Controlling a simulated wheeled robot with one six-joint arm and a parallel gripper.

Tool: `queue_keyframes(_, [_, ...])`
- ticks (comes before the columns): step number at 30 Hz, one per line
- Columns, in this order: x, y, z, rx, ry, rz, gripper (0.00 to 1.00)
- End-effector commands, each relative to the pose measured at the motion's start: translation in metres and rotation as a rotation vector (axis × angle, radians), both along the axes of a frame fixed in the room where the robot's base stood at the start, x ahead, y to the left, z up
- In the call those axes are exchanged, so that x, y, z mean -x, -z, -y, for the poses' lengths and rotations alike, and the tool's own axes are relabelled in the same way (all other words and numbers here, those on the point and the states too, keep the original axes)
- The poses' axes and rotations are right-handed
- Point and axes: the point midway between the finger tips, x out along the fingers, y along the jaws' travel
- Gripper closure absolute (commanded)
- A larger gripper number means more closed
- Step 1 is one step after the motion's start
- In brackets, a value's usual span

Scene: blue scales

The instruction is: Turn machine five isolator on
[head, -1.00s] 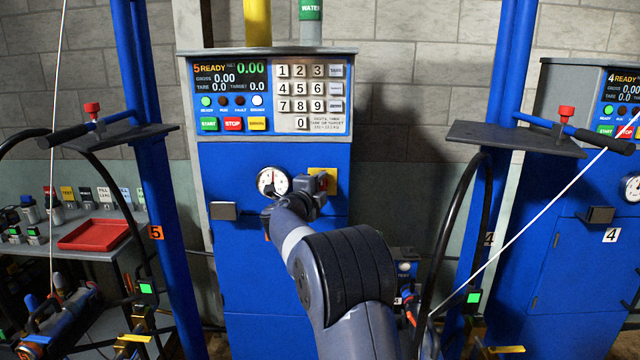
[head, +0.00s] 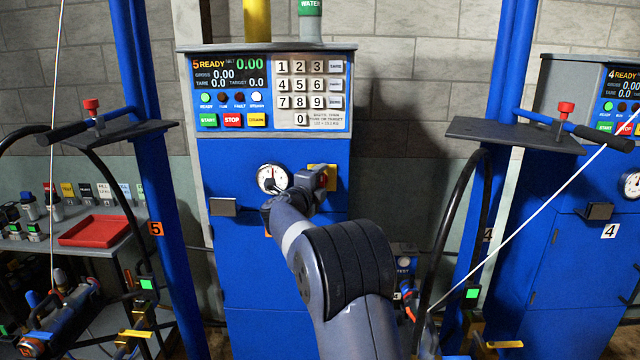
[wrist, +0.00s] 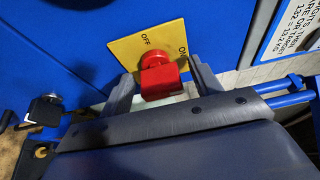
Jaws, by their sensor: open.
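Machine five's isolator is a red knob (wrist: 160,76) on a yellow plate (wrist: 128,46) marked OFF and ON. The plate also shows on the blue cabinet in the head view (head: 333,172), right of the dial gauge. My gripper (wrist: 164,82) is open in the wrist view, with one finger on each side of the red knob. I cannot tell whether the fingers touch it. In the head view my gripper (head: 318,186) stands in front of the isolator and partly hides it. The machine five display (head: 230,77) reads READY.
A dial gauge (head: 272,178) sits close left of my gripper. A keypad (head: 309,90) and start and stop buttons are above. Blue posts and black hoses stand on both sides. A red tray (head: 95,232) is at left. Machine four (head: 590,200) stands at right.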

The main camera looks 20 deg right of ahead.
Motion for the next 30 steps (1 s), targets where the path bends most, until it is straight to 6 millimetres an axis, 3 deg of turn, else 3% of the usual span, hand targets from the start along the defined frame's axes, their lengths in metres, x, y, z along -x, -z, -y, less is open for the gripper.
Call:
queue_keyframes(8, [0.003, 0.000, -0.004, 0.001, -0.001, -0.001, 0.40])
queue_keyframes(21, [0.059, 0.000, -0.061, 0.001, -0.003, 0.001, 0.40])
queue_keyframes(30, [0.076, 0.000, -0.077, 0.000, 0.000, 0.000, 0.40])
